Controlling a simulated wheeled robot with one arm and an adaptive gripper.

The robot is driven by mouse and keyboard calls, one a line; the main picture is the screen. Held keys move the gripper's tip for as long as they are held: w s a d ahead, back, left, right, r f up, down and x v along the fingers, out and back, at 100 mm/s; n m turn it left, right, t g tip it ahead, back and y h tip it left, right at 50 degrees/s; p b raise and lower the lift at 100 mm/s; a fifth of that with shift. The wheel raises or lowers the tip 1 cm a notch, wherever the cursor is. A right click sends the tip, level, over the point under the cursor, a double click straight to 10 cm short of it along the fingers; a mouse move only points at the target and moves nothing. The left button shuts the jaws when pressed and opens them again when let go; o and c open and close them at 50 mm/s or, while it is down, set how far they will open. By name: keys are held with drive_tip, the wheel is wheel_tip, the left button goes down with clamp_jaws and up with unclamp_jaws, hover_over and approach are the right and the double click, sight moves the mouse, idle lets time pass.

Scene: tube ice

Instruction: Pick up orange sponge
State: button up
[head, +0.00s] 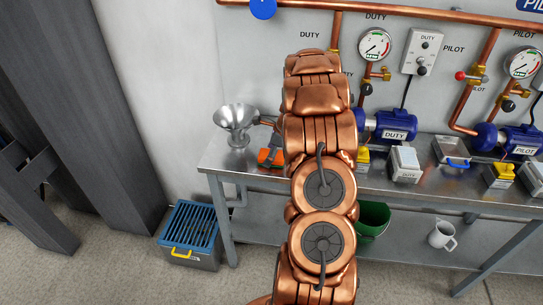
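The orange sponge (264,156) lies at the left part of the metal bench, just left of my arm. A small dark and copper part that looks like my gripper (270,126) shows at the arm's left edge, above the sponge in the picture. Most of it is hidden, so its fingers, their opening and any contact with the sponge cannot be made out.
A metal funnel (236,118) stands left of the sponge on the metal bench (222,156). Yellow and white boxes (404,164), blue pumps (394,125) and copper pipes are to the right. A blue-slatted crate (189,230), green bucket (374,217) and white mug (441,235) are lower down.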

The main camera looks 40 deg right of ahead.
sight(266, 154)
drive_tip(key=shift+f, duration=0.1)
drive_tip(key=shift+c, duration=0.2)
drive_tip(key=c, duration=1.1)
drive_tip(key=shift+c, duration=0.2)
wheel_tip(266, 154, up, 2)
drive_tip(key=shift+w+d+b, duration=0.1)
drive_tip(key=shift+b, duration=0.45)
drive_tip(key=shift+r+b, duration=0.3)
drive_tip(key=shift+r, duration=0.55)
drive_tip(key=shift+s+a, duration=0.35)
drive_tip(key=shift+s, duration=0.5)
drive_tip(key=s+a+r+b, duration=0.1)
drive_tip(key=s+a+b, duration=0.3)
drive_tip(key=s, duration=0.9)
drive_tip(key=shift+s+a+r, duration=0.15)
drive_tip(key=shift+s+a, duration=0.15)
